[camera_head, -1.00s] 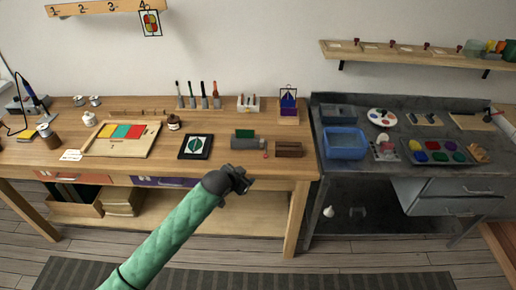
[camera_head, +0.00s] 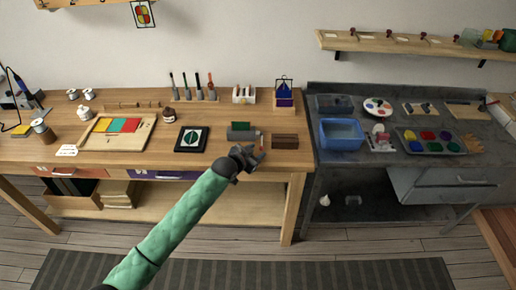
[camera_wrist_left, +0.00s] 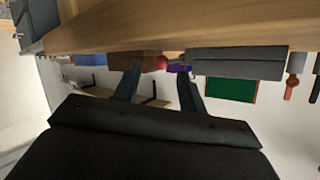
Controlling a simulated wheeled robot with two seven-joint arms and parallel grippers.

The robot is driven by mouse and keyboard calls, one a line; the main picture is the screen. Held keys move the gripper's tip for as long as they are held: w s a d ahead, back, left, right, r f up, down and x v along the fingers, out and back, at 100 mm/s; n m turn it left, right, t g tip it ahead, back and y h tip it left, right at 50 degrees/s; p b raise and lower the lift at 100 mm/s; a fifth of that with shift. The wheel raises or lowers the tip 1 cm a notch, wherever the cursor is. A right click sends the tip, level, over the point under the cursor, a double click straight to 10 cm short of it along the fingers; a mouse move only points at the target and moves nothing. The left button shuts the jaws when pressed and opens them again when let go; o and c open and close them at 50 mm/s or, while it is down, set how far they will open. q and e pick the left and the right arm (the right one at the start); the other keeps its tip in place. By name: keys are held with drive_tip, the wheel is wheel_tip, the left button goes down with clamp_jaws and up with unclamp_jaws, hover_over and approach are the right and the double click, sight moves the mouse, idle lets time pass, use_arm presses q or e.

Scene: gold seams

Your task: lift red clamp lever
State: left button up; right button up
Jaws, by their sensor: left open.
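The red clamp lever (camera_head: 262,142) stands at the right end of a grey clamp (camera_head: 241,135) near the front of the wooden bench. My left gripper (camera_head: 250,155) is open and empty, just in front of the clamp at the bench's front edge. In the left wrist view, which is upside down, the red round end of the lever (camera_wrist_left: 160,63) shows between the two fingers (camera_wrist_left: 158,75), apart from them. The grey clamp body (camera_wrist_left: 238,63) lies to the right there. My right gripper is not in view.
A brown wooden block (camera_head: 285,142) sits close to the right of the lever. A green panel (camera_head: 240,126) stands behind the clamp. A black framed leaf picture (camera_head: 191,139) lies to the left. A blue bin (camera_head: 341,134) is on the grey bench.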

use_arm(q)
drive_tip(key=shift+x, duration=1.1)
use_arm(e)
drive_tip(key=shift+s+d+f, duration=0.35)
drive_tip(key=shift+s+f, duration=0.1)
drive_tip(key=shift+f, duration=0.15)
use_arm(q)
drive_tip(key=shift+c, duration=0.4)
clamp_jaws()
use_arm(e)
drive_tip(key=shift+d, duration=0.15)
use_arm(q)
drive_tip(key=shift+w, duration=0.1)
